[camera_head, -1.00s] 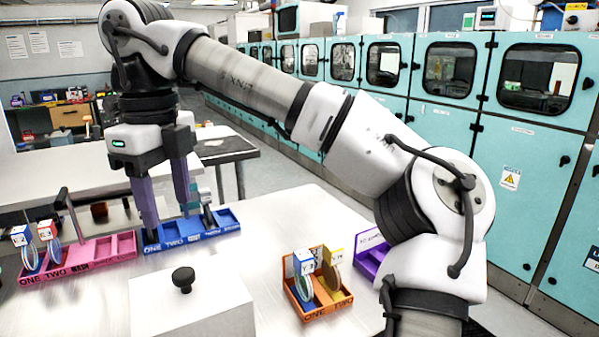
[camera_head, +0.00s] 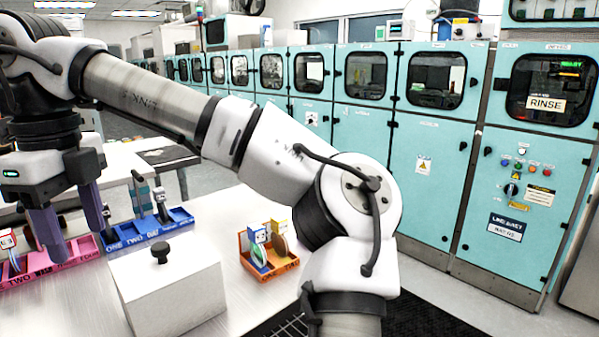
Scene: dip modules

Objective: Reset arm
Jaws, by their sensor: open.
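My gripper (camera_head: 75,245) is at the left of the head view, pointing down. Its two purple fingers are apart with nothing seen between them. It appears above or in front of the pink tray (camera_head: 80,252); its exact height is unclear. My arm stretches from it across the view to the lower right.
A blue tray (camera_head: 128,238) holds upright grey-blue pieces. An orange tray (camera_head: 268,272) holds two disc modules. A white box (camera_head: 165,290) with a black knob stands in front. Teal cabinets, one labelled RINSE (camera_head: 545,104), line the back right.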

